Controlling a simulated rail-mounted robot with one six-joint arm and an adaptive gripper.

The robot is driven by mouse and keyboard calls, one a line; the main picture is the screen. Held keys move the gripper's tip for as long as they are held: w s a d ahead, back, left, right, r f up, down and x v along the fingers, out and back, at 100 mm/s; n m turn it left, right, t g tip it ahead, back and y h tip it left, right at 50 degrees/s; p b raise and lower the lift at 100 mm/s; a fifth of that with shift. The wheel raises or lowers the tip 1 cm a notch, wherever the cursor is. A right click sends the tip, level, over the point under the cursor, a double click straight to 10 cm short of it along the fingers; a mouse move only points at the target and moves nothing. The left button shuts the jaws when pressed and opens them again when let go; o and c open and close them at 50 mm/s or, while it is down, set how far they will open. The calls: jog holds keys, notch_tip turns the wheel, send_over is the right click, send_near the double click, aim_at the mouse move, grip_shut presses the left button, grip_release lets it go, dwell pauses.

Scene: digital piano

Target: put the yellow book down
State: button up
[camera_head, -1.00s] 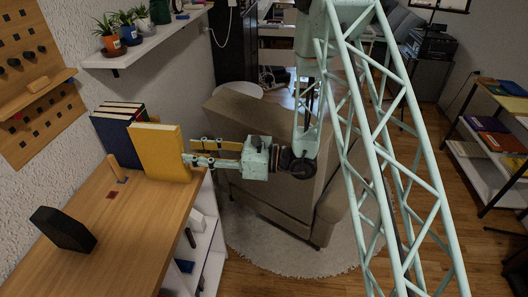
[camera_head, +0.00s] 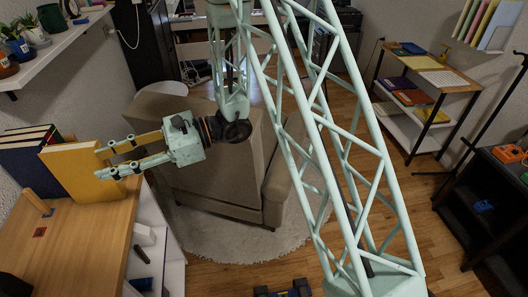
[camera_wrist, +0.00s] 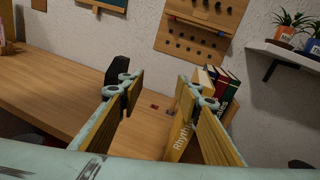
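The yellow book (camera_head: 82,172) stands upright at the right end of a row of books on the wooden desk top (camera_head: 85,235). In the wrist view its spine (camera_wrist: 181,138), with lettering, shows between my fingers, nearer the right one and partly hidden by it. My gripper (camera_head: 100,164) is open, its two fingers spread apart at the book's right edge. In the wrist view the gripper (camera_wrist: 163,84) also shows a wide gap between the fingers. I cannot tell whether a finger touches the book.
Dark blue books (camera_head: 28,165) stand left of the yellow book. A black block (camera_wrist: 118,72) is on the desk. A wall shelf with plants (camera_head: 18,45) hangs above. A brown armchair (camera_head: 205,170) stands right of the desk. A shelf rack (camera_head: 425,95) is farther right.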

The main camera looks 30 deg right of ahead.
jog(key=s+d+r+n+g+h, duration=0.2)
jog(key=s+d+r+n+h, duration=0.1)
jog(key=s, duration=0.5)
jog(key=s+d+r+n+g+h, duration=0.1)
jog(key=s+d+r+n+h, duration=0.2)
jog(key=s, duration=0.5)
jog(key=s+d+r+n+g+h, duration=0.2)
jog(key=s+r+n, duration=0.2)
jog(key=s, duration=0.4)
jog(key=s+d+r+n+t+h, duration=0.2)
jog(key=s+d+h, duration=0.1)
jog(key=d, duration=0.5)
jog(key=s+d+r+n+t+h, duration=0.2)
jog(key=s+d+t+h, duration=0.1)
jog(key=d, duration=0.5)
jog(key=s+d+r+n+t+h, duration=0.2)
jog(key=s+d+n+h, duration=0.1)
jog(key=d, duration=0.6)
jog(key=shift+s+t, duration=0.2)
jog(key=shift+t, duration=0.2)
jog(key=shift+w+r, duration=0.1)
jog(key=shift+r, duration=0.05)
